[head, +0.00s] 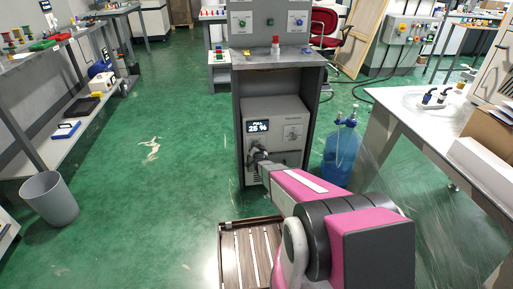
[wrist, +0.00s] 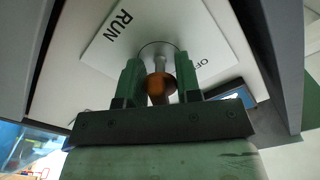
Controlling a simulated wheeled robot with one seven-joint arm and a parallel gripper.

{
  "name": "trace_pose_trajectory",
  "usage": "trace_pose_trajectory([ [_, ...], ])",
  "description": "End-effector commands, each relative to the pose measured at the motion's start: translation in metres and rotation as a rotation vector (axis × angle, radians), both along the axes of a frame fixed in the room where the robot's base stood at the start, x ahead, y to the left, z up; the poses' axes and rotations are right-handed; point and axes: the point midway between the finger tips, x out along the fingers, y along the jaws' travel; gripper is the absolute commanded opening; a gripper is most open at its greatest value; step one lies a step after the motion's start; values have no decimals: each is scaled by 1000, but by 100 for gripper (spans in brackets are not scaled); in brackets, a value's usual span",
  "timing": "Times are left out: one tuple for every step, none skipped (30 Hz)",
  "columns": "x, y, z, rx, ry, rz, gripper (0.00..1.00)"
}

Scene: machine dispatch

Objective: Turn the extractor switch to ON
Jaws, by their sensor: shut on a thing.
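My gripper (head: 259,158) is at the front of a grey machine (head: 288,115) in the head view. In the wrist view its two green fingers (wrist: 160,76) are shut on a small orange-brown knob (wrist: 159,88). The knob sits before a round metal mount on a white plate (wrist: 112,50). The plate reads RUN on one side; the other label is partly hidden. A green knob (head: 242,23) and a blue knob (head: 299,21) are on plates on the upright panel above. I cannot read which switch is labelled extractor.
The machine stands inside a grey cabinet (head: 237,125), with side walls close around it. A blue bottle (head: 341,155) stands right of the cabinet, and a slatted crate (head: 228,262) lies in front. A white table (head: 410,122) is at the right. The green floor at left is mostly clear.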

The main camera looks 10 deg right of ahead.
Motion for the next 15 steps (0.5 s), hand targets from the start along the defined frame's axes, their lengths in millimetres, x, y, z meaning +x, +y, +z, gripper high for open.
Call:
trace_pose_trajectory([
  [-1, 0, -1, 12, 2, 0, 8],
  [-1, 0, -1, 20, 2, 0, 8],
  [-1, 0, -1, 28, 2, 0, 8],
  [-1, 0, -1, 32, 2, 0, 8],
  [-1, 0, 0, 36, 2, 0, 8],
  [-1, 0, -1, 40, 2, 0, 8],
  [-1, 0, -1, 43, 2, 0, 8],
  [-1, 0, -1, 45, 2, 0, 8],
  [-1, 0, -1, 47, 2, 0, 8],
  [-1, 0, -1, 48, 2, 0, 8],
  [-1, 0, -1, 48, 2, 0, 8],
  [-1, 0, -1, 48, 3, -1, 8],
  [-1, 0, -1, 48, 3, -1, 8],
  [-1, 0, -1, 48, 3, -1, 8],
  [-1, 0, -1, 48, 3, -1, 8],
])
